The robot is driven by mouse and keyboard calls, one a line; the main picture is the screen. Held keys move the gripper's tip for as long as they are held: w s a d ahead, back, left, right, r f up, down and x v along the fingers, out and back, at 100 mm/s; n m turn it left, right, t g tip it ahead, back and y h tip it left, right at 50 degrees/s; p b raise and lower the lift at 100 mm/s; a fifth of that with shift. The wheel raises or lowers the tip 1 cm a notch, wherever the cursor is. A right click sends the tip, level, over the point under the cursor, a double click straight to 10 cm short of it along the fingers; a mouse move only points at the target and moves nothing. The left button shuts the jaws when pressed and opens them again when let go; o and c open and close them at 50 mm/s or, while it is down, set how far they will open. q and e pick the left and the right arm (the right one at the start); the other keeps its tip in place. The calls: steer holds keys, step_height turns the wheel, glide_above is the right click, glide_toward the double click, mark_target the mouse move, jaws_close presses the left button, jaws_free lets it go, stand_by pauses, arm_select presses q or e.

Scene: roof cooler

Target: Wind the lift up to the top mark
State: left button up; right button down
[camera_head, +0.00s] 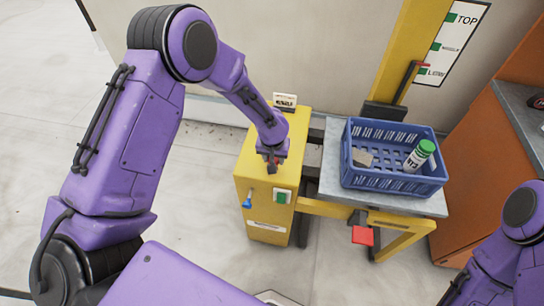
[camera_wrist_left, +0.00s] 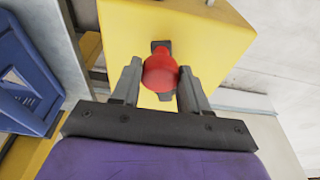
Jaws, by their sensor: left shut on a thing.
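My left gripper (camera_head: 271,158) is at the top of the yellow winch box (camera_head: 250,188), with its fingers shut on the red knob. In the left wrist view the red knob (camera_wrist_left: 160,74) sits between the two fingers, in front of a dark fitting on the box. The lift platform (camera_head: 335,192) carries a blue crate (camera_head: 395,181). A scale (camera_head: 452,38) on the wall has green marks for TOP, a middle level and LOW.
The crate holds a green-capped bottle (camera_head: 419,156) and a grey block (camera_head: 362,158). The box front has a green button (camera_head: 282,196) and a blue lever (camera_head: 247,199). A red pedal (camera_head: 362,236) is below the platform. An orange cabinet (camera_head: 480,150) stands right.

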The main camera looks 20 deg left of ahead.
arm_select(q)
steer(key=shift+w+d+r, duration=0.1)
steer(key=shift+w+d, duration=0.55)
steer(key=shift+d, duration=0.3)
steer(key=shift+w, duration=0.1)
steer(key=shift+w+d, duration=0.65)
steer(key=shift+w, duration=0.05)
steer(key=shift+w+r, duration=0.1)
steer(key=shift+w, duration=0.05)
steer(key=shift+w+d, duration=0.5)
steer(key=shift+w, duration=0.25)
